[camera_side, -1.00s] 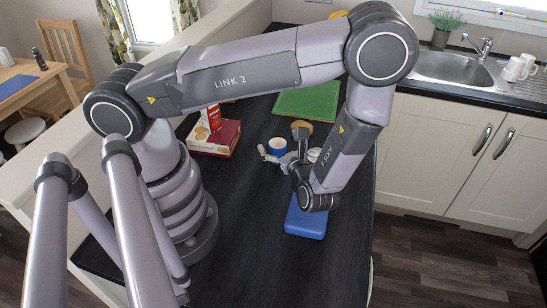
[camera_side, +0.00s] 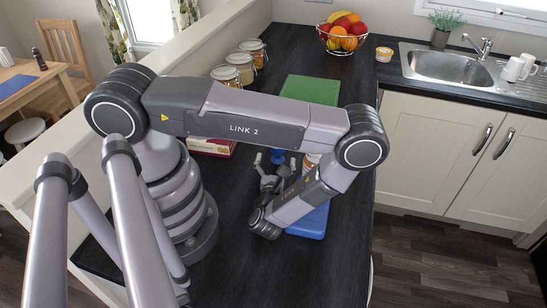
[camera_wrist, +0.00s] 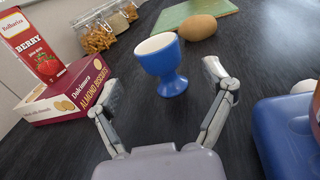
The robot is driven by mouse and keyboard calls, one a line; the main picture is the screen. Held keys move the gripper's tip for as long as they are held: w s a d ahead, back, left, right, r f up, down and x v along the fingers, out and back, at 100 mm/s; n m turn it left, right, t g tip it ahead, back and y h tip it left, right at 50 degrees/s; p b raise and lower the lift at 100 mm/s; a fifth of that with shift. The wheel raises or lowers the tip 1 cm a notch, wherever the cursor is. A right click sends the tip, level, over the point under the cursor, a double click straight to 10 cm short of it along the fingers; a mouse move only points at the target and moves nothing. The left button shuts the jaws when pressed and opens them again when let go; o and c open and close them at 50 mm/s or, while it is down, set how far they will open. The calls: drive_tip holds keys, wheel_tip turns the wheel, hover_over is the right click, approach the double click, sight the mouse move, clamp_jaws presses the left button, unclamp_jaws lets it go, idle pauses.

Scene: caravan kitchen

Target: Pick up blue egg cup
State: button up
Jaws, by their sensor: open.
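The blue egg cup (camera_wrist: 173,84) stands upright on the dark worktop, with a pale inside, in the middle of the wrist view. In the side view only a small blue part of the egg cup (camera_side: 277,157) shows below my arm link. My gripper (camera_wrist: 162,84) is open and empty, low and tilted over the worktop. Its two fingers reach forward left and right of the egg cup in the wrist view, with a visible gap on each side. In the side view my gripper (camera_side: 274,164) is just in front of the egg cup.
A blue case (camera_wrist: 270,135) lies close by on the right, with other items at its edge. A brown oval item (camera_wrist: 198,28) and green board (camera_wrist: 175,15) are behind.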

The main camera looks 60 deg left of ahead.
sight(277, 152)
drive_tip(key=shift+x, duration=1.55)
drive_tip(key=c, duration=1.2)
drive_tip(key=shift+r, duration=0.1)
drive_tip(key=shift+c, duration=0.3)
